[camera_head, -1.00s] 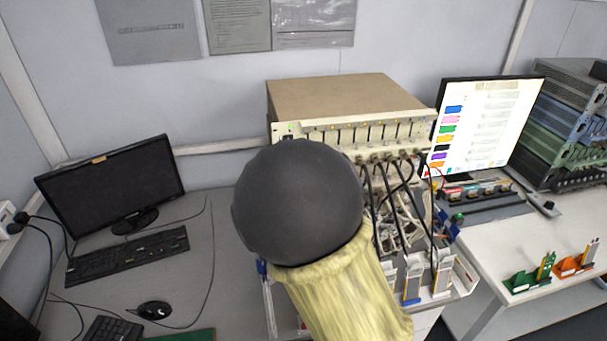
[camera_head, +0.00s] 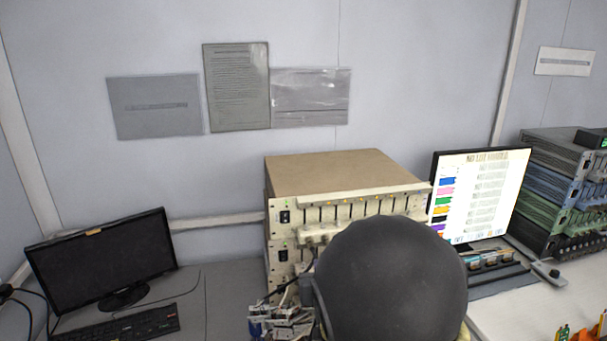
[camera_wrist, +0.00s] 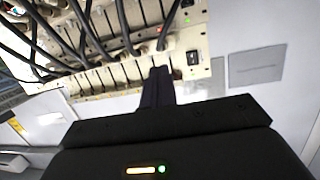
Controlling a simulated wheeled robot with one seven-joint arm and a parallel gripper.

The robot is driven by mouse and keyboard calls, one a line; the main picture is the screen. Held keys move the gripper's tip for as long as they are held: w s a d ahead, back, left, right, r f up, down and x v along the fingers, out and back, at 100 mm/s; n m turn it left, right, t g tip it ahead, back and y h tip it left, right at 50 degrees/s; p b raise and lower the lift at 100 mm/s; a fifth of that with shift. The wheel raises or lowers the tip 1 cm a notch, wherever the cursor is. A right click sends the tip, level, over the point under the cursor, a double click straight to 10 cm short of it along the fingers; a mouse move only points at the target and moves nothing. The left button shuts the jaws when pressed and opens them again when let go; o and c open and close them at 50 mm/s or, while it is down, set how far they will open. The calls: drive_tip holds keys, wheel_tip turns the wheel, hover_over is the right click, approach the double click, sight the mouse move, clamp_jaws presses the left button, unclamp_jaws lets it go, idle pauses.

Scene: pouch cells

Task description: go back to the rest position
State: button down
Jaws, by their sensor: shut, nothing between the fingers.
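My gripper (camera_wrist: 158,88) shows in the wrist view as two dark fingers close together, shut and empty. Beyond it is the beige tester cabinet (camera_wrist: 100,62) with a row of dark cables plugged into its front. The gap between fingertips and cabinet is hard to judge. In the head view, my rounded dark arm link covers the lower right part of the cabinet (camera_head: 335,166), and I cannot make out the fingers there.
A dark monitor (camera_head: 103,262) and a keyboard (camera_head: 120,325) are on the left of the desk. A lit monitor (camera_head: 482,195) and a stack of instruments (camera_head: 568,185) stand on the right. Black cables (camera_wrist: 82,30) hang near my gripper.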

drive_tip(key=s+d+f+m+g+h, duration=0.1)
drive_tip(key=s+d+f+g, duration=0.5)
drive_tip(key=s+d+f, duration=0.1)
drive_tip(key=s+d+f+g, duration=0.1)
drive_tip(key=s+d+g, duration=0.1)
drive_tip(key=s, duration=0.4)
drive_tip(key=s+d+f+g, duration=0.2)
drive_tip(key=s+g, duration=0.2)
drive_tip(key=s, duration=0.3)
drive_tip(key=shift+s+d+g+h, duration=0.25)
drive_tip(key=shift+d+g+h, duration=0.05)
drive_tip(key=shift+d+h, duration=0.1)
